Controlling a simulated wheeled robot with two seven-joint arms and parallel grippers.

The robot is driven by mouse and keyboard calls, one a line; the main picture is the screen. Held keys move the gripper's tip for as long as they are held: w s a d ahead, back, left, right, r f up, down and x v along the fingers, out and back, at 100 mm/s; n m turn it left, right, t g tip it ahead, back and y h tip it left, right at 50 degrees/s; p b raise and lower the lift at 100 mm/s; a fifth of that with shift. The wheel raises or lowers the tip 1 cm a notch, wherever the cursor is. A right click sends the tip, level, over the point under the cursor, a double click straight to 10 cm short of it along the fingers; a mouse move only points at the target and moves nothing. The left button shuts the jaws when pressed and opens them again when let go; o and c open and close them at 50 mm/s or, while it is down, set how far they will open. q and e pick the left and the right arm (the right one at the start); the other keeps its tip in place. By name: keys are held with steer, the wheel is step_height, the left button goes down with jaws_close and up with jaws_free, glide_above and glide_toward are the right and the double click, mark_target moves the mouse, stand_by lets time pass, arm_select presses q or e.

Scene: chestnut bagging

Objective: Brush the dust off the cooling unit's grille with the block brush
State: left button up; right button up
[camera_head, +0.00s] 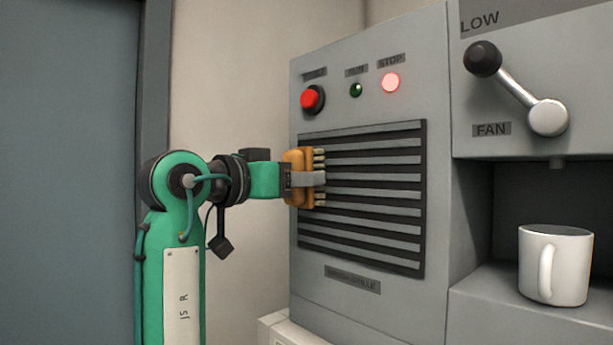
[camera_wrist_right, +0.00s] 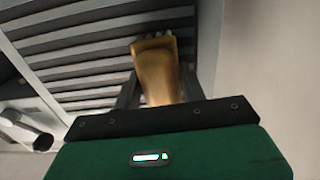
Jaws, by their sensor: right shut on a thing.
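The cooling unit's grille (camera_head: 375,198) is a dark panel with grey horizontal slats on the grey cabinet front. It also shows in the right wrist view (camera_wrist_right: 75,50). My right gripper (camera_head: 312,180) is shut on the block brush (camera_head: 296,165), at the grille's left edge. The brush has an orange-brown wooden body and pale bristle tufts that face the grille. Its body also shows in the right wrist view (camera_wrist_right: 158,75). The bristles are at or very near the slats; I cannot tell whether they touch. No dust can be made out clearly. My left gripper is not in view.
Above the grille are a red button (camera_head: 312,98), a dark green lamp (camera_head: 355,90) and a lit STOP lamp (camera_head: 391,82). A fan lever (camera_head: 517,82) sticks out at the upper right. A white mug (camera_head: 554,265) stands in the recess below it.

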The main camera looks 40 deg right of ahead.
steer(key=shift+w, duration=0.35)
steer(key=shift+a, duration=0.1)
steer(key=shift+s+a, duration=0.15)
steer(key=shift+a, duration=1.35)
steer(key=shift+s+a, duration=0.1)
steer(key=shift+a, duration=1.35)
steer(key=a, duration=0.3)
steer(key=shift+s, duration=0.1)
steer(key=shift+d, duration=0.1)
